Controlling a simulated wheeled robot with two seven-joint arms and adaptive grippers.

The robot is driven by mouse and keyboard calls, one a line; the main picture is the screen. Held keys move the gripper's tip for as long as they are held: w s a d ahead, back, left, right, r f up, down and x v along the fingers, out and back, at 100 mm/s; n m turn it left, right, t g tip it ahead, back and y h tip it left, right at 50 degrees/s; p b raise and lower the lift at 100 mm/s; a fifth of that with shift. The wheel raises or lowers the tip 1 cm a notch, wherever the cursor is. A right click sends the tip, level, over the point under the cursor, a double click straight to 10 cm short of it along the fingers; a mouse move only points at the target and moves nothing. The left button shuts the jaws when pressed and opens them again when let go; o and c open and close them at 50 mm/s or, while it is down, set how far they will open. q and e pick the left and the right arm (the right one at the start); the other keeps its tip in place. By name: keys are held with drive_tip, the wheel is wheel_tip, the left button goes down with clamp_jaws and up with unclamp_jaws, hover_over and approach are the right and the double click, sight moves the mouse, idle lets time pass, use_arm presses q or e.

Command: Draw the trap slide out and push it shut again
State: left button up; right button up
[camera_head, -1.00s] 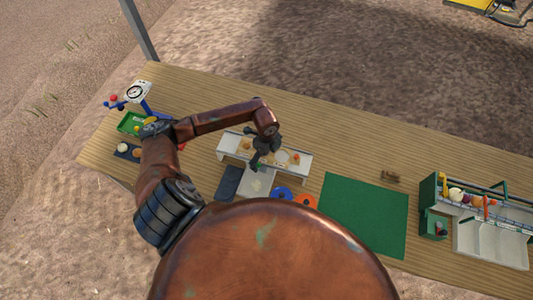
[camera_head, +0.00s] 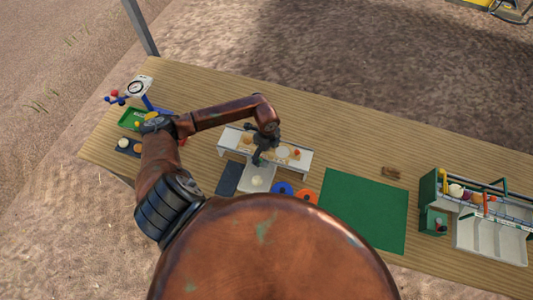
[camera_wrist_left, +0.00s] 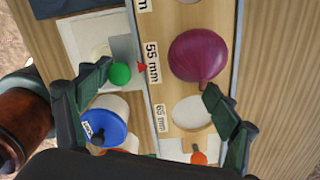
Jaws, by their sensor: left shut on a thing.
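The trap slide looks like the grey plate with a green knob (camera_wrist_left: 120,74), in the left wrist view, beside the board's 55 mm label. My left gripper (camera_head: 260,158) points down at the front edge of the white sizing board (camera_head: 305,161). In the left wrist view its fingers (camera_wrist_left: 157,78) appear spread, with the knob close to the left fingertip. The contact with the slide is not clearly visible. A purple onion (camera_wrist_left: 198,54) rests on the board near the right fingertip. My right gripper is out of view.
A pale tray (camera_head: 268,173) lies before the board, with a dark pad (camera_head: 228,179) to its left. Blue (camera_head: 282,188) and orange (camera_head: 308,196) items stand to its right. A green mat (camera_head: 362,212) leaves flat room. A scale (camera_head: 137,88) and a green rack (camera_head: 427,190) stand further out.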

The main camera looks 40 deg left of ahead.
use_arm(q)
drive_tip(key=o, duration=0.9)
drive_tip(key=shift+w+f, duration=0.1)
drive_tip(key=shift+w, duration=0.05)
drive_tip(key=o, duration=0.3)
drive_tip(key=shift+w, duration=0.2)
drive_tip(key=shift+s, duration=0.15)
